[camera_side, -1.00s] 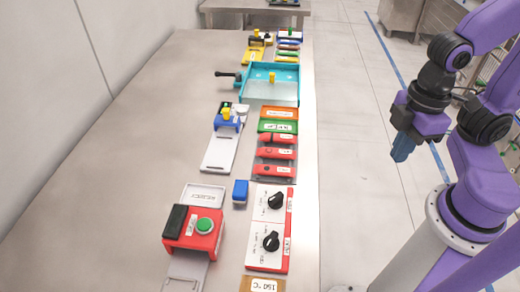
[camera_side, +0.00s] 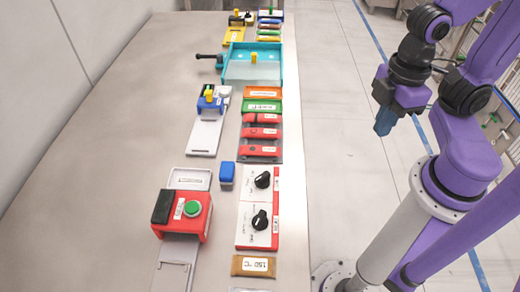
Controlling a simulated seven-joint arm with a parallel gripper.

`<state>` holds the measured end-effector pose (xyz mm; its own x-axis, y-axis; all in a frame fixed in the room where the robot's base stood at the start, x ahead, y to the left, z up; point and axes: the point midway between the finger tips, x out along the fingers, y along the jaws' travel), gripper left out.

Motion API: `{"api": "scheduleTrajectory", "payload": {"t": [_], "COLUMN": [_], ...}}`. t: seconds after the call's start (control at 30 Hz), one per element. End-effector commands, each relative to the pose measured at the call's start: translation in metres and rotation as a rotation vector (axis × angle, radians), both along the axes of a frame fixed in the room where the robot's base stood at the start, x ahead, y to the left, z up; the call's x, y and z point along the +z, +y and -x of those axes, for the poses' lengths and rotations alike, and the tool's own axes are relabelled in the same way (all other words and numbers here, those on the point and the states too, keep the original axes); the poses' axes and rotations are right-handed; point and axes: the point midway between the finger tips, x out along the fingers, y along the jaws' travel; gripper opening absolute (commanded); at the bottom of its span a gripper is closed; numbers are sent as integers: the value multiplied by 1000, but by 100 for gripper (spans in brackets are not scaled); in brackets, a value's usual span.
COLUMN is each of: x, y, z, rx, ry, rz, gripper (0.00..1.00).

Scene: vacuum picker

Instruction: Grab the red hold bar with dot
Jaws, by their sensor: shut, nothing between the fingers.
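Several red bars lie in a row in a dark rack on the table: a far one (camera_side: 262,118), a middle one (camera_side: 261,133) and a near one (camera_side: 261,150). Each carries a white label. The markings are too small to tell which bar bears the dot. My gripper (camera_side: 383,123) has blue fingers that are shut and empty. It hangs pointing down, to the right of the table and well apart from the bars.
A green block (camera_side: 262,106) and an orange block (camera_side: 263,92) lie just behind the bars. A white and red panel with two black knobs (camera_side: 258,232) is in front. A blue block (camera_side: 227,173), a red box with a green button (camera_side: 192,208) and a teal tray (camera_side: 239,50) stand nearby. The table's left side is clear.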

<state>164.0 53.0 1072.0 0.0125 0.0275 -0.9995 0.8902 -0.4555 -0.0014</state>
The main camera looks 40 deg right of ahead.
Motion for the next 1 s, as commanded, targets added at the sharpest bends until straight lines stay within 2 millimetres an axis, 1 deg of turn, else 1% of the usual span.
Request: {"api": "scheduleTrajectory", "payload": {"t": [0.13,0.17,0.2,0.27,0.3,0.57,0.67,0.77,1.0], "x": [0,0,0,0,0,0,-5,-15,-54], "y": [0,0,0,0,0,0,5,17,56], "z": [0,0,0,0,0,0,-5,-17,-62], "rx": [0,0,0,0,0,-1,-5,-15,-45], "ry": [0,0,0,0,0,0,-10,-35,-141], "rz": [0,0,0,0,0,-1,-13,-50,-198], "gripper": [0,10,23,42,47,47,47,47,47]}}
